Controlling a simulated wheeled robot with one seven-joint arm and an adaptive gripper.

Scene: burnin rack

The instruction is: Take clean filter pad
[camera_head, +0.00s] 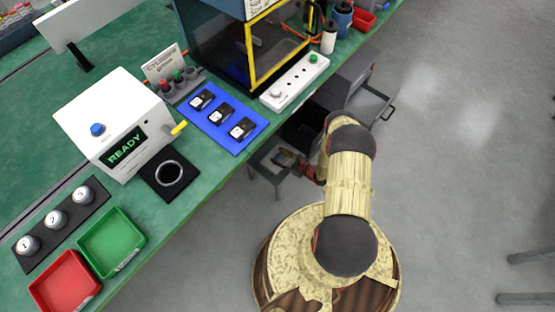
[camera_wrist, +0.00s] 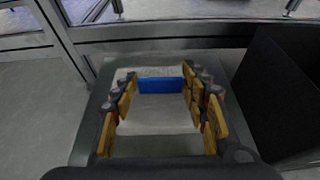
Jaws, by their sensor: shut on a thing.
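My gripper (camera_wrist: 160,84) points down into a grey shelf-like tray (camera_wrist: 92,125) in the wrist view. Its yellow-padded fingers stand on both sides of a small blue block-like piece (camera_wrist: 161,86) and are shut on it. A pale, whitish flat area (camera_wrist: 155,118) lies below and around the blue piece; I cannot tell whether it is one pad with the blue piece. In the head view my gripper (camera_head: 301,167) is low beside the bench, over the small grey tray (camera_head: 262,172); its fingertips and what they hold are too small to make out there.
A black panel (camera_wrist: 278,95) stands close on the right in the wrist view. The green bench (camera_head: 215,178) carries a white READY box (camera_head: 110,115), a blue mat (camera_head: 240,146) with black modules, and green (camera_head: 112,243) and red (camera_head: 66,284) bins.

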